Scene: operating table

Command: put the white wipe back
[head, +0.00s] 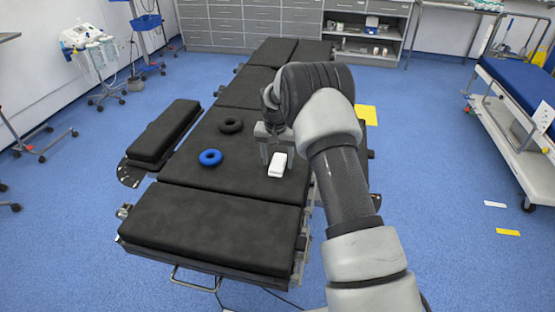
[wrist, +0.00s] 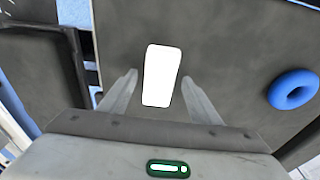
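The white wipe (head: 277,168) is a small white block near the right edge of the black operating table (head: 200,205). In the wrist view the white wipe (wrist: 161,76) lies lengthwise between and just beyond my fingertips. My gripper (head: 277,154) points down over it. In the wrist view my gripper (wrist: 158,80) is open, with a gap on each side of the wipe. The exact height of the fingers above the table is hard to tell.
A blue ring (head: 210,157) and a black ring (head: 230,125) lie on the table to the left of my gripper. A padded arm board (head: 165,130) stands off the table's left side. A yellow patch (head: 367,115) is on the floor beyond my arm. A bed (head: 520,95) stands at the right.

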